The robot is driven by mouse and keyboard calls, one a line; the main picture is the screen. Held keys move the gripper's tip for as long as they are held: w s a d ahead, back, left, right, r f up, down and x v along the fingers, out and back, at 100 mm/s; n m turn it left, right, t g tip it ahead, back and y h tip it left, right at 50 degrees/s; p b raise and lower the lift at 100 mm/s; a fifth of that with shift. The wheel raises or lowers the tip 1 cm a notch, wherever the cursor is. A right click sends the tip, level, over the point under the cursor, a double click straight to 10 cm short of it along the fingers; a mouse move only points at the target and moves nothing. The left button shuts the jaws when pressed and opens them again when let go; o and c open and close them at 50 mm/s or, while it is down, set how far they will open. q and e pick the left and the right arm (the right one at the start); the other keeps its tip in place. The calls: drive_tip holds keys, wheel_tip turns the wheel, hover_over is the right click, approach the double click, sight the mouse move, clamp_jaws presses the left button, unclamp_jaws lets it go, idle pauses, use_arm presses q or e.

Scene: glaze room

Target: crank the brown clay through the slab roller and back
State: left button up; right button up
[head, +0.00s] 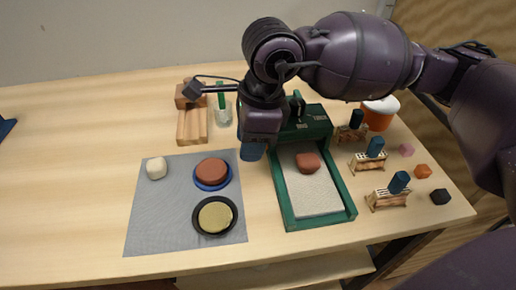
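The slab roller stands right of centre, with a green roller housing (310,124) at the back and a pale bed in a green frame (347,207) toward me. A reddish-brown clay lump (308,162) lies on the bed, in front of the housing. My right gripper (255,135) points down at the left side of the housing. A blue cylinder (252,153) shows directly below it; I cannot tell whether it is gripped. The gripper hides the crank area, and its fingers are not clear. My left gripper is not in view.
A grey mat (150,220) at left holds white clay (156,168), reddish-brown clay (211,171) on a blue disc and yellowish clay (214,216) on a black disc. Blue-topped wooden blocks (386,198) and an orange white-lidded pot (379,117) stand right. The far left table is mostly clear.

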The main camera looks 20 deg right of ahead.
drive_tip(key=shift+w+d+r, duration=0.25)
drive_tip(key=shift+w+r, duration=0.1)
drive_tip(key=shift+w, duration=0.4)
drive_tip(key=shift+w+r, duration=0.1)
drive_tip(key=shift+w+d+r, duration=0.15)
drive_tip(key=shift+w+r, duration=0.1)
drive_tip(key=shift+w, duration=0.35)
drive_tip(key=shift+w+d+r, duration=0.15)
drive_tip(key=shift+w+r, duration=0.1)
drive_tip(key=shift+w, duration=0.3)
drive_tip(key=shift+w+d+b, duration=0.2)
drive_tip(key=shift+w+d, duration=0.05)
drive_tip(key=shift+w, duration=0.45)
drive_tip(key=shift+w+d+b, duration=0.15)
drive_tip(key=shift+w+d, duration=0.05)
drive_tip(key=shift+w, duration=0.5)
drive_tip(key=shift+w+f, duration=0.1)
